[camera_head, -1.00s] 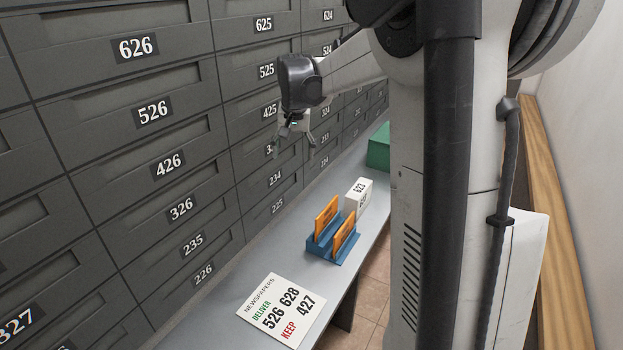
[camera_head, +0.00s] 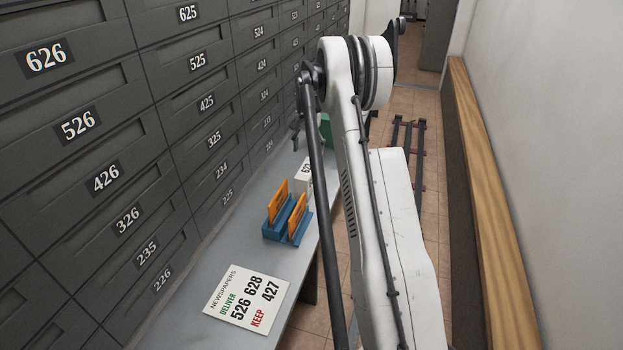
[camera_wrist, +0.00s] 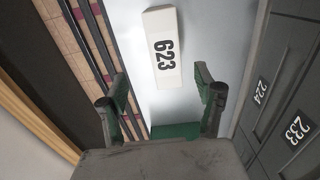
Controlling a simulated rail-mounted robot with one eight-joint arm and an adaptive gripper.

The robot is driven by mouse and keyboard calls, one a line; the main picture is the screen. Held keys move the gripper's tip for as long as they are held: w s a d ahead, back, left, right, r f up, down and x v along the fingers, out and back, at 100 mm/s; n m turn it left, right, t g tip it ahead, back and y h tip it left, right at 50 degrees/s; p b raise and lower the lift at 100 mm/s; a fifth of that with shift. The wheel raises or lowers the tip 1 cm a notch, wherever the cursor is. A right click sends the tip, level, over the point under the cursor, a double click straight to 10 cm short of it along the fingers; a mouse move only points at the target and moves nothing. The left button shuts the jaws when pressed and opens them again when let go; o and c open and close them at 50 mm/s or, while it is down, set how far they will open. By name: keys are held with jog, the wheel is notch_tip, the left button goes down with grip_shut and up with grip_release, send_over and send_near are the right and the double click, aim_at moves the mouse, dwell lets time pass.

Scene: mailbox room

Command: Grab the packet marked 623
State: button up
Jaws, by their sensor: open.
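The white packet marked 623 (camera_head: 303,176) stands on the grey shelf, behind the blue holder, and is partly hidden by my arm in the head view. In the wrist view the packet (camera_wrist: 164,47) lies ahead of my gripper, with its number in clear sight. My gripper (camera_wrist: 161,90) is open and empty, its two fingers spread to either side below the packet in the picture, apart from it. In the head view my gripper (camera_head: 296,132) shows only in part, above the shelf beyond the packet.
A blue holder (camera_head: 273,233) with orange packets (camera_head: 277,201) stands nearer on the shelf (camera_head: 196,262). A newspapers sign (camera_head: 247,299) lies in front. A green box (camera_head: 326,130) is beyond the packet. Numbered mailboxes (camera_head: 118,222) line the left; floor rails (camera_head: 408,150) lie at right.

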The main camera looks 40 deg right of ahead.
aim_at(308, 170)
notch_tip(308, 170, down, 9)
jog(key=shift+r+b, duration=0.15)
jog(key=shift+b, duration=0.95)
jog(key=shift+w+d+f+b, duration=0.1)
jog(key=shift+w+f+b, duration=0.2)
jog(key=shift+f, duration=0.55)
jog(key=shift+w+a+f+b, duration=0.1)
jog(key=shift+f+b, duration=0.3)
jog(key=shift+f, duration=0.5)
jog(key=shift+w+d+f+b, duration=0.15)
jog(key=shift+f+b, duration=0.2)
jog(key=shift+f, duration=0.5)
jog(key=c, duration=1.5)
jog(key=shift+r, duration=0.1)
